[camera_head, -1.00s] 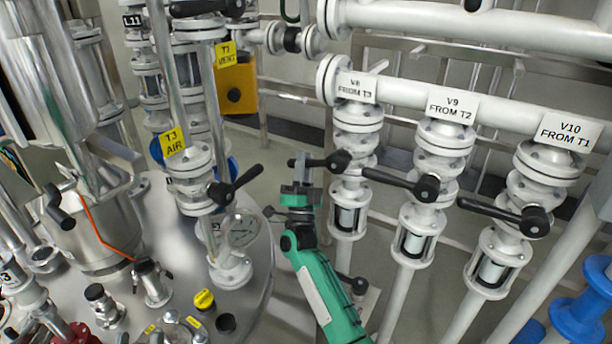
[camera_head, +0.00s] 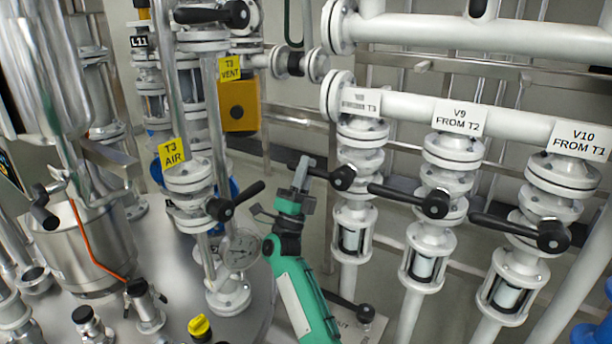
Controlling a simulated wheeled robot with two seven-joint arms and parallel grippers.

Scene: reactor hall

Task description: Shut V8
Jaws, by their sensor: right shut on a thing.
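Valve V8 (camera_head: 362,133) is the leftmost of three white flanged valves on the pipe at right. Its label (camera_head: 361,102) is partly washed out by glare, with only "T3" clear. Its black lever handle (camera_head: 326,175) points left from the dark hub, slanting slightly up toward its tip. My right gripper (camera_head: 301,174), on a green arm from below, is shut on the outer end of this handle. My left gripper is not in view.
V9's handle (camera_head: 400,193) and V10's handle (camera_head: 505,225) also point left, close by on the right. The T3 AIR valve handle (camera_head: 240,198) and a round gauge (camera_head: 241,249) are just left of my gripper. A lower black lever (camera_head: 345,304) is beside my arm.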

